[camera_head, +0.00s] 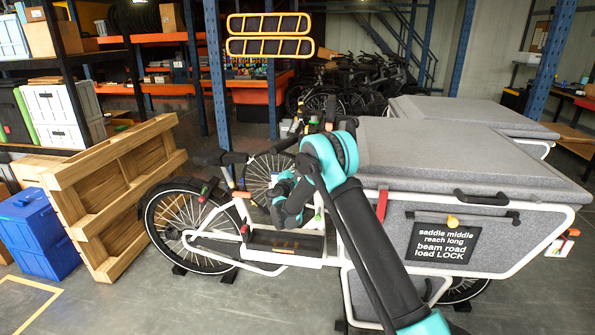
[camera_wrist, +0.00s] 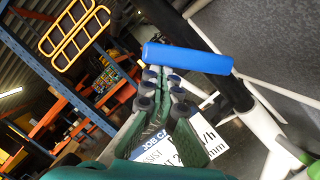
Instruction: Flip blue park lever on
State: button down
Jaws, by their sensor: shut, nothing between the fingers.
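The blue park lever (camera_wrist: 187,58) shows in the wrist view as a thick blue bar, tilted slightly down to the right. Its right end lies by a black post (camera_wrist: 232,92) on a white bike frame. My gripper (camera_wrist: 163,80) is shut and empty, with its fingertips just below the left part of the lever in the picture. I cannot tell whether they touch it. In the head view my arm reaches over the grey cargo bike (camera_head: 450,160), and the lever cannot be made out there.
A white job card (camera_wrist: 180,150) is behind my fingers. A wooden pallet (camera_head: 115,195) leans left of the bike, beside blue crates (camera_head: 35,235). A second grey cargo box (camera_head: 470,115) stands behind. Bare floor shows at the front left.

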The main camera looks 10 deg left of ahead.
jog(key=r+m, duration=0.1)
jog(key=d+r+m, duration=0.1)
jog(key=shift+d+m+h, duration=0.3)
jog(key=shift+m, duration=0.1)
dwell(0.5)
